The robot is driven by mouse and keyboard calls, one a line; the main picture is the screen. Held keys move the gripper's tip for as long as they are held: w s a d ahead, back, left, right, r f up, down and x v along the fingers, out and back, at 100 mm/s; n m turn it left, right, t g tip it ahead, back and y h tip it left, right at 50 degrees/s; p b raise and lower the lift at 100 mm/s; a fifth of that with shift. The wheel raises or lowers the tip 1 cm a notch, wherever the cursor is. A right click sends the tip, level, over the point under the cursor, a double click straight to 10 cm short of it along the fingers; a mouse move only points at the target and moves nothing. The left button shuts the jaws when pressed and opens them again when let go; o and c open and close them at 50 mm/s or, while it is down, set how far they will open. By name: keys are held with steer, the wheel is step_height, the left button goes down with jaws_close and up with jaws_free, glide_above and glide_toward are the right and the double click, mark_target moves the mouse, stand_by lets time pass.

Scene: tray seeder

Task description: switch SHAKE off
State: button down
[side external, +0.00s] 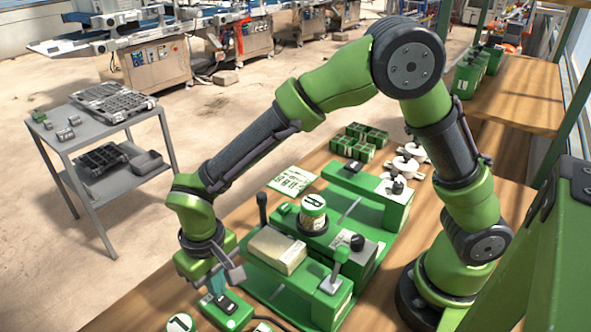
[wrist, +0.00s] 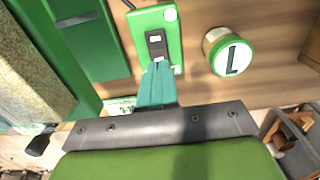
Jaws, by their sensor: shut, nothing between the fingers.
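A small green switch box (side external: 225,311) with a black rocker switch (side external: 216,301) lies on the bench at the front left of the machine. A pale round spot, perhaps a lamp, shows on the box. No SHAKE label can be read. In the wrist view the box (wrist: 174,40) is upper centre, with the rocker (wrist: 156,42) lengthwise on it. My gripper (side external: 217,286) is shut and empty, its teal fingers pointing down over the box. In the wrist view my fingertips (wrist: 158,66) overlap the rocker's near end; whether they touch cannot be told.
The green seeder machine (side external: 272,293) with levers and knobs stands right beside my gripper. A round tin marked L (wrist: 230,52) stands right of the box in the wrist view. A cable (side external: 268,321) runs beside the box. Bare bench (side external: 150,292) lies to the left.

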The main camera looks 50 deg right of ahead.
steer(key=shift+f, duration=0.95)
stand_by(0.6)
steer(key=shift+r, duration=3.55)
steer(key=d+r, duration=0.3)
steer(key=s+d+r+m+t+y, duration=0.1)
steer(key=d+r, duration=0.2)
steer(key=d, duration=0.1)
steer(key=d+r+t, duration=0.1)
steer(key=d+r, duration=0.2)
steer(key=d, duration=0.1)
steer(key=shift+s+r+m+y, duration=0.15)
steer(key=shift+s+m+y, duration=0.05)
steer(key=shift+m+y, duration=0.2)
steer(key=s+d+r+m+t, duration=0.2)
steer(key=s+d+r+t, duration=0.2)
steer(key=s+d, duration=0.4)
steer(key=d+t, duration=0.1)
steer(key=d, duration=0.2)
steer(key=shift+s+d, duration=0.15)
steer(key=shift+s, duration=0.15)
